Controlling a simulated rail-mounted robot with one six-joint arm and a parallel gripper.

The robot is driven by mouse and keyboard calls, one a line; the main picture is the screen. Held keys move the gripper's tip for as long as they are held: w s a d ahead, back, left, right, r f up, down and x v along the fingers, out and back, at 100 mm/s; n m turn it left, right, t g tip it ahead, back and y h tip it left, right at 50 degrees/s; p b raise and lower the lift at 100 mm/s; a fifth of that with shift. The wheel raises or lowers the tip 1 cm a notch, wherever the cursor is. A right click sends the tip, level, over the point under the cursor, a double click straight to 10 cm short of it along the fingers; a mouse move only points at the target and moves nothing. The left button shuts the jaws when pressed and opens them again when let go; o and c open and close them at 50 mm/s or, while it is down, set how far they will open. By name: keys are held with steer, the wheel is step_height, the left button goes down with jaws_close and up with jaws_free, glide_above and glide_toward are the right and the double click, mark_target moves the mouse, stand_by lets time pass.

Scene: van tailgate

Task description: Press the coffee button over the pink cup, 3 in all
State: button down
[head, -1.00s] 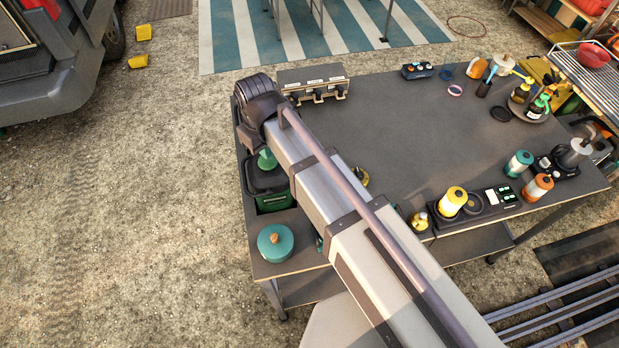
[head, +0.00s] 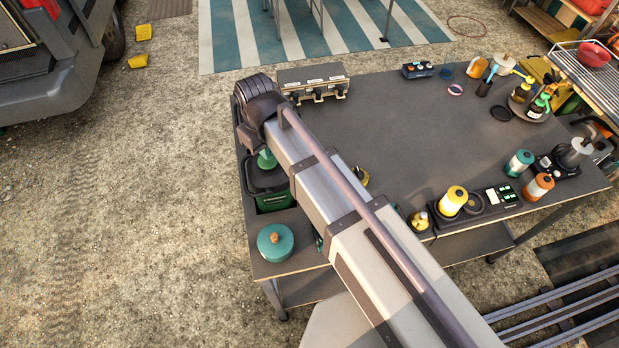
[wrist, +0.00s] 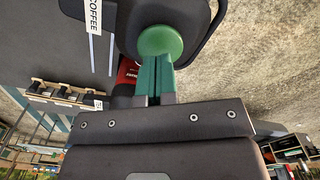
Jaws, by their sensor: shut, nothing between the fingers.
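In the wrist view a round green button (wrist: 160,40) sits on a dark panel, with a white COFFEE label (wrist: 94,15) to its left. My gripper (wrist: 154,62) has its green fingers together and empty. The fingertips overlap the button's near edge in the picture; I cannot tell whether they touch it. A red object with white lettering (wrist: 127,72) is partly hidden beside the fingers. In the head view my gripper is not clearly visible; a green knob-like shape (head: 266,159) shows beside my arm above a dark-topped green box (head: 274,203). I cannot make out a pink cup.
A grey box with several knobs (head: 313,82) stands at the table's far left. A teal round pot (head: 275,243) is at the near left corner. The table's middle (head: 430,130) is clear.

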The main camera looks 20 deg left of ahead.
steer(key=shift+f+b, duration=1.8)
steer(key=shift+f, duration=0.1)
steer(key=shift+r+p, duration=2.05)
steer(key=shift+p, duration=0.05)
steer(key=shift+f+b, duration=1.95)
steer(key=shift+r, duration=0.1)
steer(key=shift+r+p, duration=1.85)
steer(key=shift+p, duration=0.1)
